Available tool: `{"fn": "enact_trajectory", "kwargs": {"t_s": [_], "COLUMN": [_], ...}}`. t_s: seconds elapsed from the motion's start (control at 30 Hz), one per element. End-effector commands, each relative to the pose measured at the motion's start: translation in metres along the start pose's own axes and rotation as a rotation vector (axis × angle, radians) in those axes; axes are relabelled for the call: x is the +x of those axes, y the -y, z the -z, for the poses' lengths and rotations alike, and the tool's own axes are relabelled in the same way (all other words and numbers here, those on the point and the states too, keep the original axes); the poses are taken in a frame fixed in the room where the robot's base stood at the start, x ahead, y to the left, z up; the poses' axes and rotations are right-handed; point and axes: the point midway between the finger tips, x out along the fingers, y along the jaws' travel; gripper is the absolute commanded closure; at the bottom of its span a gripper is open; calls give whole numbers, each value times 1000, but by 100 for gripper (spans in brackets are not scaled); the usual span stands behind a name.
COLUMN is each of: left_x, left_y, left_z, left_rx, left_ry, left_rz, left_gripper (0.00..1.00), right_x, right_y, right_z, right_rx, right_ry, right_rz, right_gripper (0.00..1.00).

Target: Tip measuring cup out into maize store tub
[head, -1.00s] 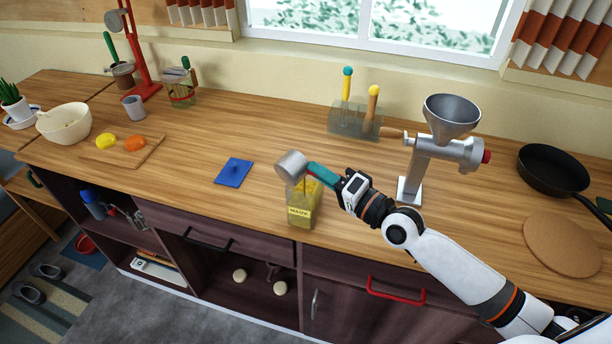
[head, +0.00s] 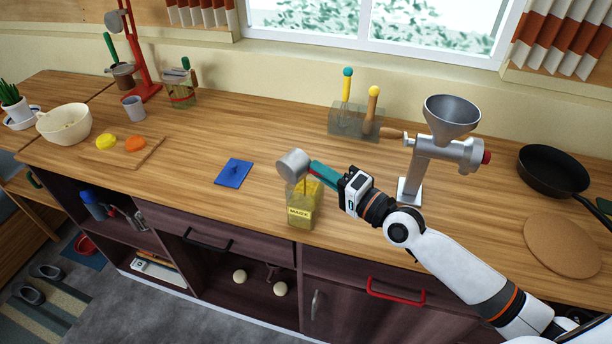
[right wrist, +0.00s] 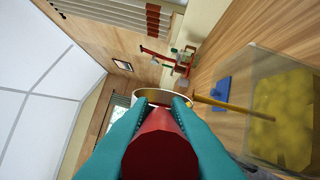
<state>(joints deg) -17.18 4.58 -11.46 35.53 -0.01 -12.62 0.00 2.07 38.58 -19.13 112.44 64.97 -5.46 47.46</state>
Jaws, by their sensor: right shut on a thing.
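The maize store tub (head: 302,212) is a clear square container labelled MAIZE, standing open near the counter's front edge with yellow maize in it. My right gripper (head: 314,170) is shut on the red handle (right wrist: 158,145) of the silver measuring cup (head: 292,164). The cup is tipped above the tub, apart from its rim. In the right wrist view, a thin yellow stream (right wrist: 222,104) runs from the cup's mouth (right wrist: 163,95) towards the maize in the tub (right wrist: 285,115). The cup's inside is mostly hidden. My left gripper is not in view.
A blue lid (head: 233,173) lies left of the tub. A metal grinder (head: 420,170) with a funnel stands to the right, and a block with utensils (head: 352,122) behind. A chopping board (head: 122,154) and bowl (head: 63,124) are at far left. The counter between is clear.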

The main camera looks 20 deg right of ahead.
Motion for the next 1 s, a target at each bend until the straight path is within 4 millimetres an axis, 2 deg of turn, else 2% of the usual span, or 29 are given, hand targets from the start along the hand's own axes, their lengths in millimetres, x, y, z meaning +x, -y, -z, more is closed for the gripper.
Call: {"fn": "enact_trajectory", "kwargs": {"t_s": [1.0], "left_x": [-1], "left_y": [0], "left_z": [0], "left_rx": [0], "left_ry": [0], "left_rz": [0], "left_gripper": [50], "right_x": [0], "right_y": [0], "right_z": [-4], "right_rx": [113], "right_ry": [7], "right_rz": [1], "right_gripper": [100]}}
